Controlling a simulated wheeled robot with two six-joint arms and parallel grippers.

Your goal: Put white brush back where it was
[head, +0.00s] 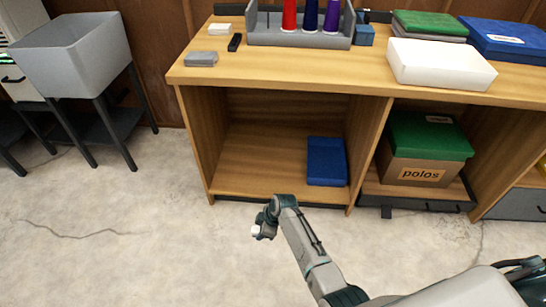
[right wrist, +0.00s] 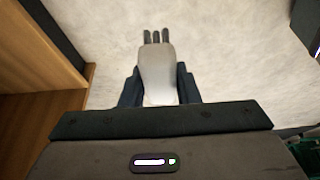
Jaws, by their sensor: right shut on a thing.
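My right gripper (head: 265,222) hangs over the floor in front of the wooden bench's open left bay. It is shut on the white brush (right wrist: 157,70), and the fingers (right wrist: 158,90) show on both sides of it in the right wrist view. The brush has a pale body with several dark prongs at its far end. In the head view only a small white bit of the brush (head: 262,231) shows by the fingertips. My left gripper is in neither view.
The wooden bench (head: 290,68) holds a grey thread rack (head: 300,39), a grey block (head: 201,58), a black item (head: 235,42) and a white box (head: 440,66). A blue box (head: 326,160) stands in the left bay. A grey bin (head: 75,55) stands left. The floor is clear.

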